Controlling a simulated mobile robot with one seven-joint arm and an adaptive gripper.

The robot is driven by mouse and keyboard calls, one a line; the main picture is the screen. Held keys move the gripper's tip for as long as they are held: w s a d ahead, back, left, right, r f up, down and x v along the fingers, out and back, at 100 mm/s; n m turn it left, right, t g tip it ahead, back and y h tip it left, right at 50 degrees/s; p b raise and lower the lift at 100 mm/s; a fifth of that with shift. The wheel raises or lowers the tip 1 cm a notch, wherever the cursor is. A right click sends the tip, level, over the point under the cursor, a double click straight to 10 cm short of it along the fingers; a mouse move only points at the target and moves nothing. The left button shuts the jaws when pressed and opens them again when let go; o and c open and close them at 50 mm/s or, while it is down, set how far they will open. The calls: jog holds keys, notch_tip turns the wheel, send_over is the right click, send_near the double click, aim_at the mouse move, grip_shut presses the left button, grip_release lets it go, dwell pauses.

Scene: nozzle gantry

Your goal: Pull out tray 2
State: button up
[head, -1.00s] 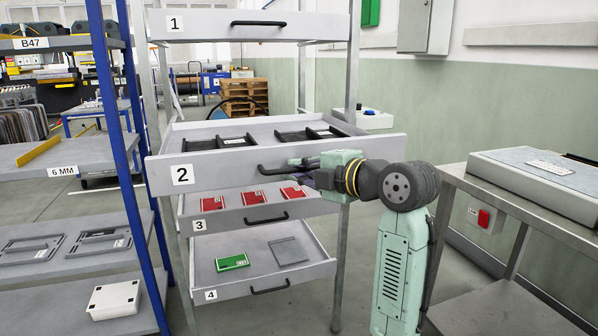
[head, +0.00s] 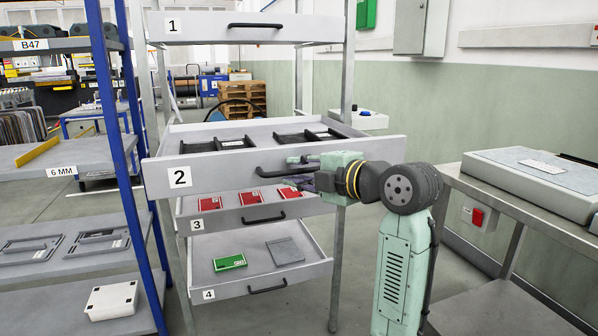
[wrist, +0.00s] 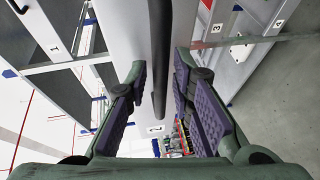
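Tray 2 (head: 330,158) is a grey drawer in the rack, standing out beyond trays 3 and 4 below it. Its front carries a "2" label and a black bar handle (head: 268,170). Dark frames lie inside it. My gripper (head: 305,171) is at the right part of this handle. In the wrist view, the handle (wrist: 160,50) runs between the purple-padded fingers (wrist: 160,85), which close in on it from both sides at the tips. The exact contact is hard to see.
Tray 1 (head: 215,27) is above. Tray 3 (head: 230,222), with red items, and tray 4 (head: 318,270) are below, both partly out. A blue-framed shelf (head: 112,130) stands close on the left. A metal bench (head: 500,215) is on the right.

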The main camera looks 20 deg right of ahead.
jog(key=shift+o, duration=0.6)
jog(key=v, duration=1.2)
